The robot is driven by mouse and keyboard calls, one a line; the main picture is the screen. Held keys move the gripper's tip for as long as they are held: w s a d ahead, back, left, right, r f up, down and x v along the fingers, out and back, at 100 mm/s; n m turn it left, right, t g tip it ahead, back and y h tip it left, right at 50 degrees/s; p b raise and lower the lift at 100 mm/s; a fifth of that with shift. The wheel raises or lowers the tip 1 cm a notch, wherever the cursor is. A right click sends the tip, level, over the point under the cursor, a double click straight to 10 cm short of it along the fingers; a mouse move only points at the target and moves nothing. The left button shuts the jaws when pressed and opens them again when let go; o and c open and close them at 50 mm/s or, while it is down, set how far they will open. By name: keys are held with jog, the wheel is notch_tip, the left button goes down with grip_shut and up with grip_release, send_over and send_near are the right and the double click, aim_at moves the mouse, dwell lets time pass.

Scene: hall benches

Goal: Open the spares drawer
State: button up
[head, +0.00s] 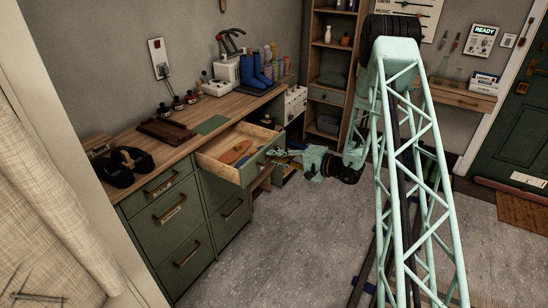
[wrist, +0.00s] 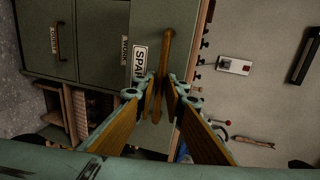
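The spares drawer stands pulled out from the wooden-topped bench in the head view, its front (head: 234,174) green and its inside pale wood. An orange-brown object (head: 237,151) and smaller things lie in it. In the head view my gripper (head: 278,154) is at the drawer front, small and partly unclear.
The bench top (head: 140,130) holds a black headset-like object (head: 124,162), several small pots, a white machine (head: 222,72) and blue boots (head: 256,70). Closed green drawers (head: 182,238) lie left of and below the open one. A tall shelf (head: 330,75) stands behind my arm.

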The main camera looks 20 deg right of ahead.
jog(key=v, duration=1.2)
dwell(0.3)
dwell(0.6)
jog(key=s+a+r+n+g+y, duration=0.1)
jog(key=s+a+r+n+g, duration=0.1)
jog(key=s+a+r, duration=0.35)
jog(key=s+a+r+n+g+y, duration=0.1)
jog(key=s+a+r+n+g, duration=0.15)
jog(key=a+r, duration=0.5)
jog(key=s+a+r+n+g+y, duration=0.1)
jog(key=s+a+r+g, duration=0.2)
jog(key=a+r, duration=0.4)
jog(key=s+a+r+n+g+h, duration=0.1)
jog(key=s+a+r+g, duration=0.15)
jog(key=s+a, duration=0.35)
jog(key=s+a+r+n+g+h, duration=0.1)
jog(key=s+a+r+n, duration=0.2)
jog(key=s, duration=0.6)
jog(key=s+r+g+h, duration=0.1)
jog(key=s+r+h, duration=0.2)
jog(key=s, duration=0.5)
jog(key=s+r+h, duration=0.3)
jog(key=s, duration=0.5)
jog(key=s+d+r+n+t+h, duration=0.1)
jog(key=s+d+r+t+h, duration=0.2)
jog(key=s+d, duration=0.3)
jog(key=shift+s+d+r+h, duration=0.45)
jog(key=shift+s+h, duration=0.15)
jog(key=shift+s, duration=1.55)
